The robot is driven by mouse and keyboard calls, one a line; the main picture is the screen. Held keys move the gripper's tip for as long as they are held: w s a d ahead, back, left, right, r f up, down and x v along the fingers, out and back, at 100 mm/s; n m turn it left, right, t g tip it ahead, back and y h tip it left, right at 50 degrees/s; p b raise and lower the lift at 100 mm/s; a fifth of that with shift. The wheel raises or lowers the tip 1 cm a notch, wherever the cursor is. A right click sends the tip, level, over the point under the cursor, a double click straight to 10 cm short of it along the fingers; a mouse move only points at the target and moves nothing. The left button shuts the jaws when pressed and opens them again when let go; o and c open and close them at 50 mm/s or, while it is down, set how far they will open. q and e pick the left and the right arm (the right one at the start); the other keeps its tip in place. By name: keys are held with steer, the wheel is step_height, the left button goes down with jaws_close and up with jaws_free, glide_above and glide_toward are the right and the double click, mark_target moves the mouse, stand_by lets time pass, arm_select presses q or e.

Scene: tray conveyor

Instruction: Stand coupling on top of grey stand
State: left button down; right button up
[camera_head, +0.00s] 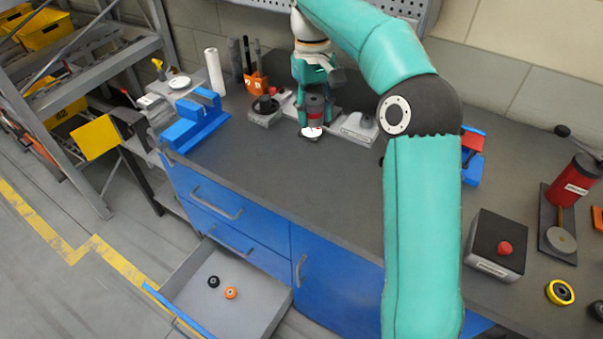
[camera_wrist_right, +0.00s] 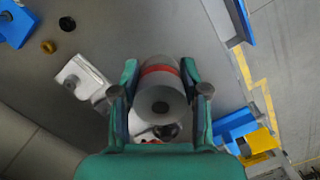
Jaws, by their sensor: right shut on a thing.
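The coupling (camera_head: 315,105), a grey cylinder with a red band, is in my right gripper (camera_head: 316,97) over the back of the bench. In the right wrist view the coupling (camera_wrist_right: 160,90) sits between the two fingers of my right gripper (camera_wrist_right: 160,83), with a dark hole in its near end. A light grey stand (camera_head: 359,129) with a short peg is right of the coupling. It also shows at the left of the wrist view (camera_wrist_right: 82,78). Another grey stand (camera_head: 264,117), left of the coupling, bears a dark round part with red. My left gripper is out of view.
A blue vise (camera_head: 195,120) and an orange tool holder (camera_head: 257,83) are to the left. A black button box (camera_head: 497,245) and red lever press (camera_head: 572,190) are at right. An open drawer (camera_head: 185,280) holds two small rollers. The middle bench top is clear.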

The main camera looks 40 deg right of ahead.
steer(key=b, duration=0.1)
glide_above(314, 185)
steer(key=f, duration=1.4)
steer(key=shift+w+d+f, duration=0.1)
steer(key=shift+w+f, duration=0.15)
step_height(314, 185, down, 5)
steer(key=shift+f, duration=0.15)
steer(key=o, duration=1.3)
